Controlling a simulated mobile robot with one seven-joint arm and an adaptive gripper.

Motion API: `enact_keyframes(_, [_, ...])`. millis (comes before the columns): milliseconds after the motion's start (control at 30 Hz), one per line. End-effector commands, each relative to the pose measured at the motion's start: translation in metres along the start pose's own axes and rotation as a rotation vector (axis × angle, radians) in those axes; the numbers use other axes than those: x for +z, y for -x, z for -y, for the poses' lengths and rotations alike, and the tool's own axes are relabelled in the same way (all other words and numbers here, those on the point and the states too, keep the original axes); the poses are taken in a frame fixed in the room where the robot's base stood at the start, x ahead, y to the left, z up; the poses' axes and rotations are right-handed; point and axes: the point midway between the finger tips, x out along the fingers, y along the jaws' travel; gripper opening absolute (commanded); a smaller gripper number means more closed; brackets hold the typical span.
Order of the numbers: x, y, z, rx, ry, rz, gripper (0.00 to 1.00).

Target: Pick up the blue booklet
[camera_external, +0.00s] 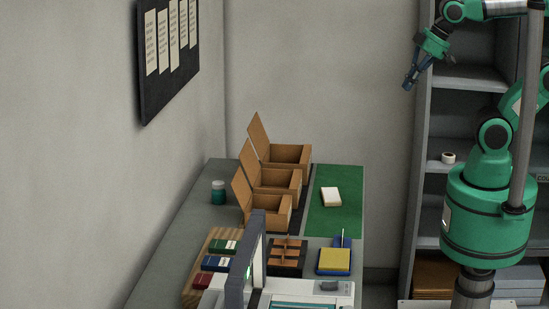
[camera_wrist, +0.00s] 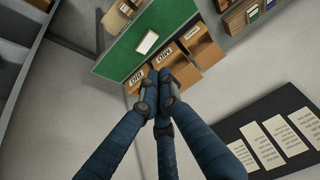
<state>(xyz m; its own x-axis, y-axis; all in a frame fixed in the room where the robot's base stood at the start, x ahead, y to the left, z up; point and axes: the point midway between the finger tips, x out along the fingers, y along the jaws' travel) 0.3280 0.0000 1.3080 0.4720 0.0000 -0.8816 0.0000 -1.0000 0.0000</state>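A blue booklet-like block (camera_external: 215,263) with a pale label lies in a wooden tray (camera_external: 190,296) at the near left of the table, between a green one (camera_external: 223,247) and a red one (camera_external: 203,280). In the wrist view the tray's blocks are small at the top right, and I cannot surely tell the blue one. My gripper (camera_external: 411,78) hangs high at the right of the external view, well away from the table. In the wrist view its blue fingers (camera_wrist: 160,78) come together at the tips, with nothing visible between them.
Several open cardboard boxes (camera_external: 278,181) stand along the table. A white pad (camera_external: 331,197) lies on a green mat (camera_external: 335,218). A yellow pad (camera_external: 334,260) sits in a blue holder. A grey upright frame (camera_external: 244,262) stands close to the wooden tray. Shelves (camera_external: 470,78) are at the right.

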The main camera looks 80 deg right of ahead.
Motion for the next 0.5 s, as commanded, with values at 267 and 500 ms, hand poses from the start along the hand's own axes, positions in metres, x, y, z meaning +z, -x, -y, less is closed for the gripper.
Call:
enact_keyframes(267, [0.0000,0.0000,0.0000,0.000,0.000,0.000,0.14])
enact_keyframes(500, [0.0000,0.0000,0.0000,0.000,0.000,0.000,0.62])
